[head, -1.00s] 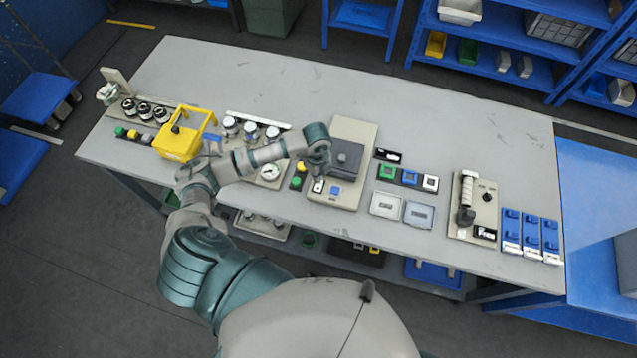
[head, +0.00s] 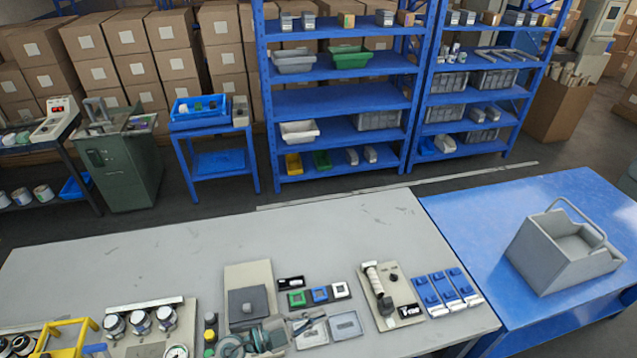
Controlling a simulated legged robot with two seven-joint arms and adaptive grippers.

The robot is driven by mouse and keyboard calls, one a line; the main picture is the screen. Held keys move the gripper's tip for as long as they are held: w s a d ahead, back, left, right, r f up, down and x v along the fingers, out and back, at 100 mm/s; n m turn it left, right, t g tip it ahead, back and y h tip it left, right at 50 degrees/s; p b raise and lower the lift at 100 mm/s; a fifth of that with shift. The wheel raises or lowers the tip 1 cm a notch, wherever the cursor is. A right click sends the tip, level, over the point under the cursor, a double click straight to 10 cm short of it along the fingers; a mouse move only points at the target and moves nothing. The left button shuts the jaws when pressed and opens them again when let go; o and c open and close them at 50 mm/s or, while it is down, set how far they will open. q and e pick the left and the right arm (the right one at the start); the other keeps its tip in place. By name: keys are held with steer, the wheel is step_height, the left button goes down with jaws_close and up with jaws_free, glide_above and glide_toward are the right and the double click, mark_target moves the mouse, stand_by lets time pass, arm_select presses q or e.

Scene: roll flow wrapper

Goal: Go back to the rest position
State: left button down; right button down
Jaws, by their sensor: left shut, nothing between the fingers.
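My left gripper (head: 301,324) shows at the bottom middle of the head view, shut and empty. It is over the front part of the grey workbench (head: 120,260), by the beige panel with a dark grey box (head: 248,302) and a pale square cover (head: 311,334). I cannot tell whether it touches either of them. Only the teal and grey end of my left arm shows, and the rest is below the picture. My right gripper is not in view.
Green, blue and white square buttons (head: 319,294) lie right of the panel. A panel with a handle (head: 380,290) and blue switches (head: 445,288) follow. A yellow holder (head: 66,338) and gauges are at left. A grey bin (head: 565,250) stands on the blue table (head: 480,220).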

arm_select(q)
steer(key=w+a+r+n+t+y, duration=0.45)
steer(key=a+n+t, duration=0.25)
steer(key=n+t, duration=0.35)
steer(key=s+a+f+n+g+y, duration=0.2)
steer(key=s+a+f+n+y, duration=0.1)
steer(key=a+f+n+y, duration=1)
steer(key=s+f+m+g, duration=0.1)
steer(key=s+f+g, duration=0.5)
steer(key=s, duration=0.3)
steer(key=s+f+m+g, duration=0.2)
steer(key=s+f+g, duration=0.45)
steer(key=s, duration=0.35)
steer(key=s+f+g+b, duration=0.1)
steer(key=s+f, duration=0.1)
steer(key=f, duration=1.3)
steer(key=s+f+b, duration=0.1)
steer(key=s+f, duration=0.1)
steer(key=f, duration=1.4)
steer(key=s+a+f, duration=0.1)
steer(key=s+f, duration=0.6)
steer(key=s, duration=0.1)
steer(key=s+a+f+g, duration=0.1)
steer(key=s+a+f, duration=0.1)
steer(key=s+f, duration=0.5)
steer(key=shift+s+a+f+b, duration=0.25)
steer(key=shift+s+b, duration=0.2)
steer(key=shift+s, duration=0.25)
